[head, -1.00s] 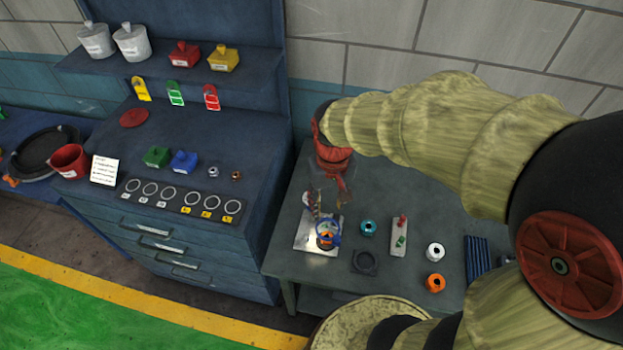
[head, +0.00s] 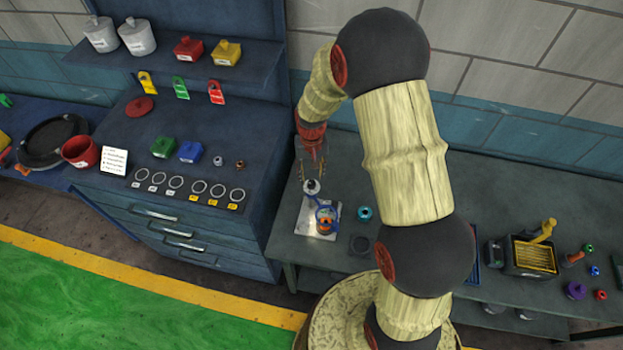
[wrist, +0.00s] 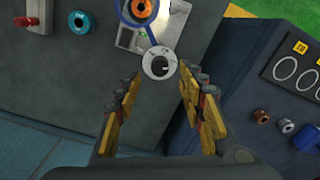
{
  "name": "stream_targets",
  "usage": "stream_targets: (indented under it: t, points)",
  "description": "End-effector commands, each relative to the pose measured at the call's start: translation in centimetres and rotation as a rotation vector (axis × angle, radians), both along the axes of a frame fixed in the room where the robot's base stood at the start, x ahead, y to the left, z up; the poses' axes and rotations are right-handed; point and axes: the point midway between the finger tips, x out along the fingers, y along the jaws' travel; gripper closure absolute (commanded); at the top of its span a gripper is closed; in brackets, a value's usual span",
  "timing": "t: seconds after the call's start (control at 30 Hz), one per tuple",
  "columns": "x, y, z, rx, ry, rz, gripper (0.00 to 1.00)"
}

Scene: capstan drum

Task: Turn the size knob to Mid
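The knob is a round pale dial (wrist: 159,67) with a dark grip bar, at the edge of the metal plate (wrist: 178,18) in the wrist view. In the head view the knob (head: 311,187) sits just behind the blue ring (head: 327,213) on the plate. The dial's markings are too small to read, so its setting is unclear. My gripper (wrist: 160,82) is open, its yellow fingers spread left and right of the dial and apart from it. In the head view my gripper (head: 311,170) is above the knob, pointing down.
An orange-centred part (wrist: 143,8) stands inside the blue ring. A teal spool (head: 364,213) and a dark square part (head: 360,245) are close by on the grey table. The blue cabinet (head: 190,215) stands left, across a narrow gap.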

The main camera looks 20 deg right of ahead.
Motion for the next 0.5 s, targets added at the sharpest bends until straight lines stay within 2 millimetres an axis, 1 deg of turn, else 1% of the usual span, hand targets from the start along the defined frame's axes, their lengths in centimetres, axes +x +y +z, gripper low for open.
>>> stream_targets:
  t: [0.03,0.1,0.2,0.33,0.5]
  points:
    - [-0.1,0.0,-0.9,0.000,0.004,0.000,0.60]
    - [-0.1,0.0,-1.9,0.001,0.003,0.000,0.60]
    - [0.0,0.0,-3.0,0.000,0.002,0.000,0.60]
    - [0.0,0.0,-3.9,0.000,0.001,0.001,0.60]
    - [0.0,0.0,-4.2,0.000,-0.001,0.001,0.60]
